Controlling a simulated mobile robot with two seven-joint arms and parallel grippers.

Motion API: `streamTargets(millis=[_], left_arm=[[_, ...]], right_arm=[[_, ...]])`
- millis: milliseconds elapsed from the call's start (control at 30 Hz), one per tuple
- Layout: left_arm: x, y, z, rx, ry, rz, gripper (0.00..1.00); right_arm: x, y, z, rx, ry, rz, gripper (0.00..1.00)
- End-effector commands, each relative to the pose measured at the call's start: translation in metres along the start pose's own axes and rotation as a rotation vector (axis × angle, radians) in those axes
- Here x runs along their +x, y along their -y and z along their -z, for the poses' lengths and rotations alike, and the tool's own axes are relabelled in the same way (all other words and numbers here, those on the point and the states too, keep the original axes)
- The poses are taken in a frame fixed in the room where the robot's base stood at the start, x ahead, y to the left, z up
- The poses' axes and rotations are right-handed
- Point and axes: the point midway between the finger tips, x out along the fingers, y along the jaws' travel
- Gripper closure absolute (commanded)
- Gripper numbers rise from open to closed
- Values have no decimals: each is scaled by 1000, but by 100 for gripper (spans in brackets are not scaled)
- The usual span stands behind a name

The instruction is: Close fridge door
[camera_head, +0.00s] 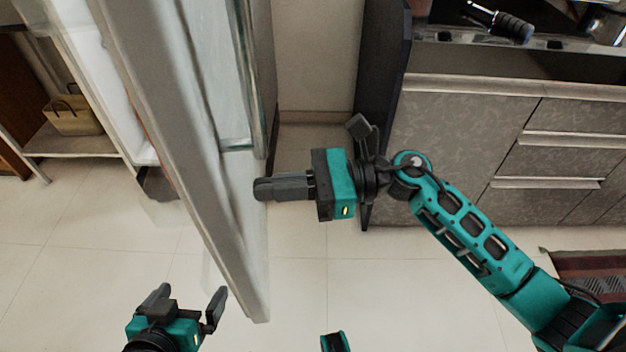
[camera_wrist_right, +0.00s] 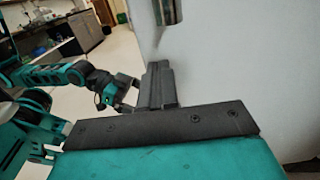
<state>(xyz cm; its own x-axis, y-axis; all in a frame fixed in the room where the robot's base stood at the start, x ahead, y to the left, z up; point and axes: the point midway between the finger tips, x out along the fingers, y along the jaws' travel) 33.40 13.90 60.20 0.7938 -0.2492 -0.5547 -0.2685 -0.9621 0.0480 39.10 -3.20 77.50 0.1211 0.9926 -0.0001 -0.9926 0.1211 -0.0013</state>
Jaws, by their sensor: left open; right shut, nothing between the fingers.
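The fridge door (camera_head: 185,130) stands open in the head view, a long pale panel running from the upper left down to the lower middle. Clear shelf-like parts (camera_head: 235,95) show on its right side. My right gripper (camera_head: 258,190) is shut and empty, pointing left with its fingertips at the door's right side; I cannot tell whether they touch it. In the right wrist view its fingers (camera_wrist_right: 157,85) are together beside a broad pale surface (camera_wrist_right: 240,70). My left gripper (camera_head: 186,298) is open and empty, low in the head view, left of the door's lower end.
A grey cabinet (camera_head: 455,150) with drawers stands at the right, a dark panel (camera_head: 382,90) at its left end. A low shelf (camera_head: 85,145) with a woven basket (camera_head: 72,113) is at the left. A rug (camera_head: 590,275) lies at the right. The tiled floor (camera_head: 320,285) is clear in the middle.

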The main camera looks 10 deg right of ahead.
Motion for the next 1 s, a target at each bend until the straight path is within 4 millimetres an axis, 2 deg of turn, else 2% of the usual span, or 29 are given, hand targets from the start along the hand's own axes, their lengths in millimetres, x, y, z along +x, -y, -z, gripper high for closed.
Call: streamTargets(millis=[100,233,1000], left_arm=[[0,0,2,1,-5,-1,0],[0,-1,3,1,-7,-2,0],[0,0,0,1,2,-1,0]], right_arm=[[17,0,0,0,1,1,100],[27,0,0,2,-1,1,100],[36,0,0,3,-1,13,100]])
